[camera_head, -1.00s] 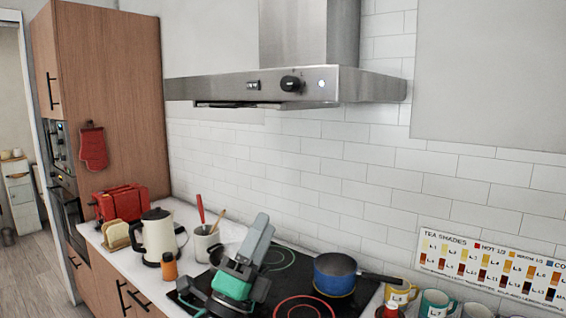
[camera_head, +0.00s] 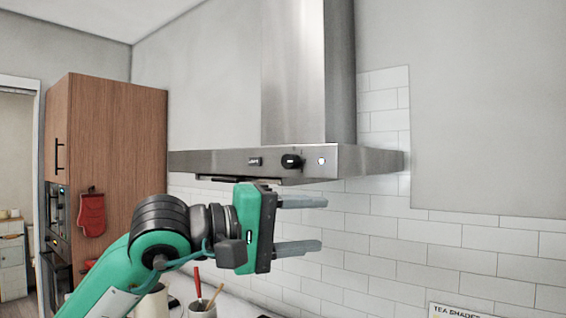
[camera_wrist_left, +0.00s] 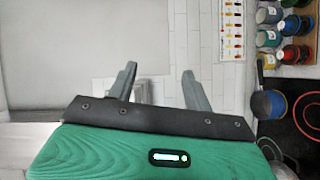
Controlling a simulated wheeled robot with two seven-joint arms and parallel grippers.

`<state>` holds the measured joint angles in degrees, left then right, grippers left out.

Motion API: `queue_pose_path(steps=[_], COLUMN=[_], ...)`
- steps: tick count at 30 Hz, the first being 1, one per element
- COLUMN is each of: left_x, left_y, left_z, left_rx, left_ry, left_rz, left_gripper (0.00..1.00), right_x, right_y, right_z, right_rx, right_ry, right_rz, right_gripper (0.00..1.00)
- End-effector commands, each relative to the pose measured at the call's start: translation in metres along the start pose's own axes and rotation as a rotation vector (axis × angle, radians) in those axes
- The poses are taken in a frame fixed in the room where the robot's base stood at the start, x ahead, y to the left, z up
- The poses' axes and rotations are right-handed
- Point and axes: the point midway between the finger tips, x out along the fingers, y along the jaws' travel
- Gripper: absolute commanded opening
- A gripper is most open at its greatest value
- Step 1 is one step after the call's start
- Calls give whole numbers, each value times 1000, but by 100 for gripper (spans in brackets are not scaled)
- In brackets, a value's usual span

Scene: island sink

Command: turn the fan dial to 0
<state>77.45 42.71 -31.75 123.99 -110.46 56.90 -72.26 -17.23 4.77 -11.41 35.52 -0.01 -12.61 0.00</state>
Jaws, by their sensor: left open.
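The fan dial (camera_head: 291,161) is a round black knob on the front face of the steel range hood (camera_head: 220,162). It sits between a small dark switch panel (camera_head: 255,161) and a small lit round button (camera_head: 321,161). My left gripper (camera_head: 312,225) is open and empty, below the dial in the head view, with its two grey fingers pointing right. It is apart from the dial in the picture. In the left wrist view the open fingers (camera_wrist_left: 157,88) show tiled wall between them, and the dial is not in that view. My right gripper is not in view.
A wooden tall cabinet (camera_head: 115,150) with a red oven mitt (camera_head: 91,213) stands at left. The wall beside the hood is clear.

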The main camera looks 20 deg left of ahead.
Motion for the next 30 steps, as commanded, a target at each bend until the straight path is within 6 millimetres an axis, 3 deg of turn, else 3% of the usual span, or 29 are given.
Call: queue_pose_path(steps=[6,10,14,20,30], left_x=[-48,-74,-86,-72,-12], left_y=[44,62,70,71,66], left_z=[-64,-86,-95,-107,-146], left_rx=[322,411,444,446,443], left_ry=[354,491,552,557,554], left_rz=[-145,-203,-230,-236,-236], left_gripper=[51,51,51,51,51], right_x=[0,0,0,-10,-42], right_y=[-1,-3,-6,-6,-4], right_z=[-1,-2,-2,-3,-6], right_rx=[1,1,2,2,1], right_ry=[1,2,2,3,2], right_rz=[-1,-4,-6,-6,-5], right_gripper=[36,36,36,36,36])
